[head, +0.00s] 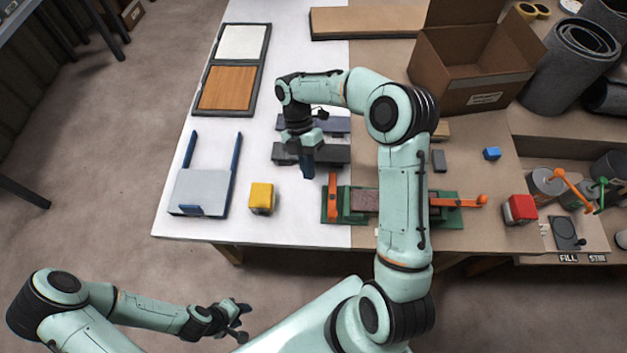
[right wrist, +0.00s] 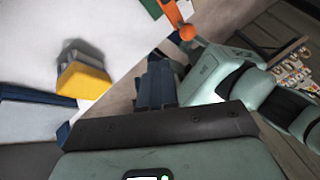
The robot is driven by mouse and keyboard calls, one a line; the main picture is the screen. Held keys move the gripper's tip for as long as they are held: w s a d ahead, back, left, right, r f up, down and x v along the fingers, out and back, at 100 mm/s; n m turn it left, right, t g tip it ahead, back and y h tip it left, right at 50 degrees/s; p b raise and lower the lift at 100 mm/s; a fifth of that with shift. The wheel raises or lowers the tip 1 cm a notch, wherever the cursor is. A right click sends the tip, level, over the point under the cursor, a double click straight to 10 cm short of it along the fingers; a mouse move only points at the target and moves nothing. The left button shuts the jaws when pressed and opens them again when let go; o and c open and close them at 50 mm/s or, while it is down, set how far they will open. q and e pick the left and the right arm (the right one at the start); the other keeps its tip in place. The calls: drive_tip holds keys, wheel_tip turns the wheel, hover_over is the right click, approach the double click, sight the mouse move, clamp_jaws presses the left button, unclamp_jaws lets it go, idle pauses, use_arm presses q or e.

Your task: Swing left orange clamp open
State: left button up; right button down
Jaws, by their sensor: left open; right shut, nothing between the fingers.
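The green fixture (head: 345,213) holds a dark reddish block (head: 365,200) near the table's front edge. The left orange clamp (head: 333,197) lies across the fixture's left end, and it shows with a round knob at the top of the right wrist view (right wrist: 187,32). The right orange clamp (head: 470,202) points out to the right, partly behind my arm. My right gripper (head: 307,170) is shut and empty, just up and left of the left clamp, apart from it in the wrist view (right wrist: 160,85). My left gripper (head: 240,318) is open and empty, off the table's front edge.
A yellow block (head: 261,198) and a grey plate with blue rails (head: 200,190) stand left of the fixture. Dark grey bars (head: 335,153) lie behind it. A red block (head: 520,209) stands to the right. My right arm hides part of the fixture.

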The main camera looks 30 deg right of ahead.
drive_tip(key=v, duration=0.3)
drive_tip(key=shift+w+d, duration=0.15)
drive_tip(key=shift+d, duration=0.05)
idle(0.4)
